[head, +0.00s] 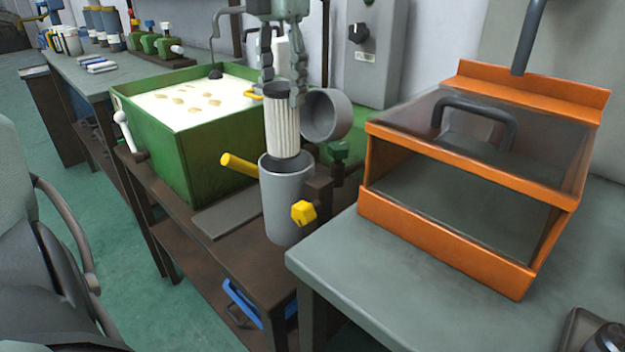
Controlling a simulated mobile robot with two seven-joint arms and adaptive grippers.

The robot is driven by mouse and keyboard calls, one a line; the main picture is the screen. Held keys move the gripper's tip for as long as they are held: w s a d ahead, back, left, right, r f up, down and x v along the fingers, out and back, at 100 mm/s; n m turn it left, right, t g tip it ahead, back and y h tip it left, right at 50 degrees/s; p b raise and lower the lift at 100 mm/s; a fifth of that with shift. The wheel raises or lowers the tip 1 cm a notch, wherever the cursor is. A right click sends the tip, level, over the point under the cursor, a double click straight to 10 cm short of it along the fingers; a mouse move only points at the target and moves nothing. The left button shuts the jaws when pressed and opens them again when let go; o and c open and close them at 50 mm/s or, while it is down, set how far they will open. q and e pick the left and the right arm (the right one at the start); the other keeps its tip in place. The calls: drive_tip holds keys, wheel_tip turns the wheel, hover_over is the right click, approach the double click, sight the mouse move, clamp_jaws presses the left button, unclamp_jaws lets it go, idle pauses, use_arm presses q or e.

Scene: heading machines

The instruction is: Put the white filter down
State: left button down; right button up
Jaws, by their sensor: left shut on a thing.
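The white filter (282,125) is a pleated upright cylinder near the middle of the head view. My left gripper (283,88) comes down from above and is shut on its upper end. Below it stands a grey cylindrical housing (287,210) with an open top. The filter's lower end overlaps the mouth of the housing; I cannot tell whether it is just above or slightly inside. A round grey cap (327,115) stands tilted open right beside the filter. My right gripper is not in view.
A yellow handle (238,165) and a yellow knob (303,212) stick out by the housing. A green tank (160,145) with pale liquid stands to the left. An orange-framed box (450,225) with a clear lid stands on the grey table (350,270) to the right.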

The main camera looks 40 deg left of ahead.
sight(285, 139)
use_arm(q)
drive_tip(key=shift+w+f, duration=0.2)
drive_tip(key=shift+f, duration=0.15)
drive_tip(key=f, duration=0.4)
drive_tip(key=shift+s+f, duration=0.15)
drive_tip(key=shift+s, duration=0.1)
wheel_tip(285, 139, down, 4)
drive_tip(key=shift+f, duration=0.25)
drive_tip(key=shift+w+f, duration=0.1)
drive_tip(key=shift+f, duration=0.05)
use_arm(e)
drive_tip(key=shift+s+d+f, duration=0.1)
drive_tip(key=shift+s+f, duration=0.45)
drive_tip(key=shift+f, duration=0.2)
use_arm(q)
drive_tip(key=shift+f, duration=0.1)
drive_tip(key=c, duration=1)
unclamp_jaws()
drive_tip(key=shift+c, duration=0.2)
drive_tip(key=o, duration=0.3)
drive_tip(key=shift+o, duration=0.2)
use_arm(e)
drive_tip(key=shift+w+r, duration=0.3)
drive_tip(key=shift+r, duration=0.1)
